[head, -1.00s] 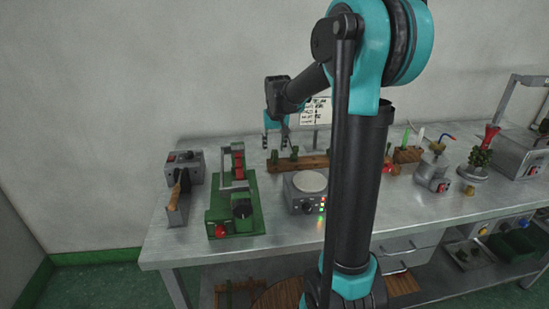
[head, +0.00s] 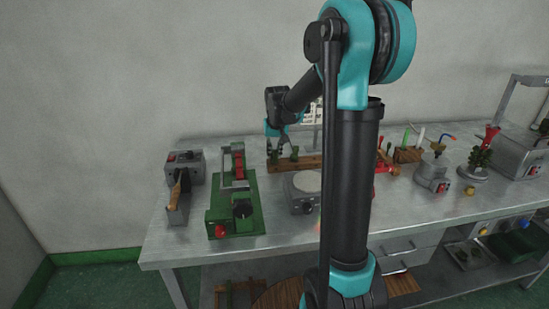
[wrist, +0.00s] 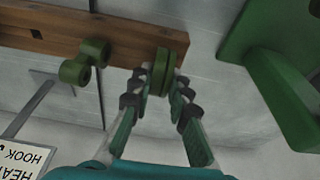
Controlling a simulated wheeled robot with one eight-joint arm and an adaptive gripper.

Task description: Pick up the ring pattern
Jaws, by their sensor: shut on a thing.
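The ring pattern (wrist: 162,72) is a dark green wax ring, seen nearly edge-on in the wrist view. It is at the end of a wooden rail (wrist: 60,30). My gripper (wrist: 160,84) is shut on it, with one fingertip on each side. In the head view my gripper (head: 281,147) is low over the left end of the wooden rail (head: 300,163). The ring itself is hard to make out there. It still appears to touch the rail.
Another green pattern (wrist: 86,62) sits on the rail beside the ring. A green press (head: 235,215) stands front left, and a grey box with a round plate (head: 304,182) in front of the rail. A printed sign (wrist: 24,160) is nearby.

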